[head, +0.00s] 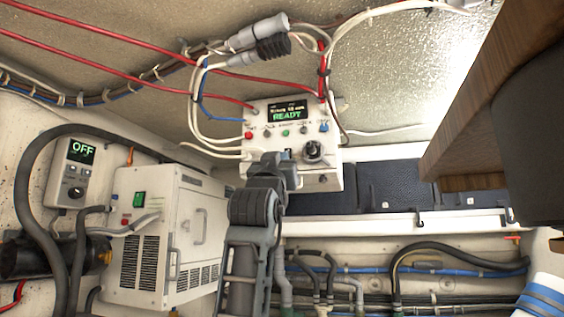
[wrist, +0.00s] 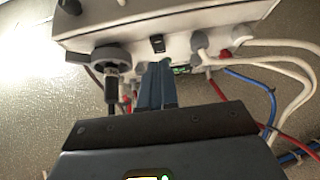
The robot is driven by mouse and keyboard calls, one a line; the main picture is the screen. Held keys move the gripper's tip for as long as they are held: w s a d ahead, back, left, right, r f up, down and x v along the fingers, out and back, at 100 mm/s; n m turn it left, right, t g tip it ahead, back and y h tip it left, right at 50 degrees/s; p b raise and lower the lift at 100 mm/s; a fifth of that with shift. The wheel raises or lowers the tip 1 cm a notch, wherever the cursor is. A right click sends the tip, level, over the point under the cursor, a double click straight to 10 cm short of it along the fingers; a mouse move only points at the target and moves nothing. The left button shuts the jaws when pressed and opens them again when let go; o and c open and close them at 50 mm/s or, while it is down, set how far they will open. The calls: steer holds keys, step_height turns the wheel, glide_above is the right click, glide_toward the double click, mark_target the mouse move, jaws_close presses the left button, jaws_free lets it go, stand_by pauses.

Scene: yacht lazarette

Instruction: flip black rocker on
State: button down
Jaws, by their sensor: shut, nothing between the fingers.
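A white control box (head: 325,180) hangs at the centre of the head view, its lit display (head: 287,111) reading READY. In the wrist view, a small black rocker (wrist: 157,44) sits on the box face (wrist: 200,22). Whether it is on or off is too small to tell. My gripper (wrist: 157,68) is shut and empty, its blue-grey fingertips just below the rocker in that view. I cannot tell whether they touch the box. In the head view my gripper (head: 283,160) is in front of the box's lower left and hides part of it.
A round knob (head: 313,151) sits beside the rocker; it also shows in the wrist view (wrist: 111,60). Grey connectors (head: 258,40), red cables and white cables run above and left of the box. A white cabinet (head: 190,230) and an OFF panel (head: 72,172) stand left.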

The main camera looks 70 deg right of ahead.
steer(key=d+f+b+v, duration=0.1)
steer(key=b+v, duration=0.2)
steer(key=v, duration=0.7)
steer(key=shift+f+b, duration=0.4)
steer(key=shift+f, duration=0.05)
steer(key=w+a+f+n+t+y, duration=0.3)
steer(key=w+f+n+t, duration=0.3)
steer(key=f, duration=0.3)
steer(key=w+a+f+n+t+y, duration=0.3)
steer(key=w+a+f+n+t, duration=0.15)
steer(key=f+t, duration=0.35)
steer(key=s+a+f+n+t+y, duration=0.15)
steer(key=a+f+n+y, duration=0.3)
steer(key=f, duration=0.55)
steer(key=a+f+n+t+y, duration=0.25)
steer(key=a+f+y, duration=0.35)
steer(key=f, duration=0.5)
steer(key=s+a+f+n+g+y, duration=0.15)
steer(key=s+a+f+y, duration=0.25)
steer(key=s+a+f, duration=0.45)
steer(key=s+a+f+g+y, duration=0.2)
steer(key=s+a+f+y, duration=0.25)
steer(key=s+f, duration=0.55)
steer(key=s+a+m+g, duration=0.1)
steer(key=s+a, duration=0.2)
steer(key=s, duration=0.9)
steer(key=shift+s+m+y, duration=0.15)
steer(key=shift+m+y, duration=0.15)
steer(key=shift+m, duration=0.1)
